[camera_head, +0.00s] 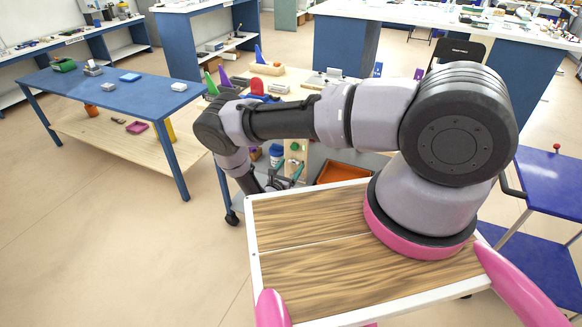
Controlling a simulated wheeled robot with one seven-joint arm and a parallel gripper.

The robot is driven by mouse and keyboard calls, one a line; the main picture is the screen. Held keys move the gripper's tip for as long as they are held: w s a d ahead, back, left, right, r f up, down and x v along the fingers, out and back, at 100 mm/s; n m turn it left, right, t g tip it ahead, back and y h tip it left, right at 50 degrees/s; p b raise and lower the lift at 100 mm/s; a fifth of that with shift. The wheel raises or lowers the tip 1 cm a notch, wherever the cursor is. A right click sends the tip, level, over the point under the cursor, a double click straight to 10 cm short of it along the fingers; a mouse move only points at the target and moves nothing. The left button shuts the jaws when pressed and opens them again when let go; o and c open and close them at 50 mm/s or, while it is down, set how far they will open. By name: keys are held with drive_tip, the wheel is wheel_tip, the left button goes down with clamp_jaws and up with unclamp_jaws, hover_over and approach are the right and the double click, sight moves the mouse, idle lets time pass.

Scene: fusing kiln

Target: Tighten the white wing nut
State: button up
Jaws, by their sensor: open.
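My arm reaches left from its pink-ringed base and bends down to my gripper (286,180), which is small in the view and partly hidden by my own wrist. It is open, and I see nothing held in it. It is low over a grey cart, close to an upright tan board (296,157) with small green parts on it. I cannot make out the white wing nut; it may be too small or hidden behind my arm.
A blue-and-white container (276,153) stands beside the board. An orange tray (342,172) lies to its right. A blue table (110,92) stands at left, a blue cart (550,180) at right. The floor at lower left (110,240) is clear.

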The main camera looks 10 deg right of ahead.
drive_tip(key=shift+w+d, duration=0.15)
drive_tip(key=c, duration=1.4)
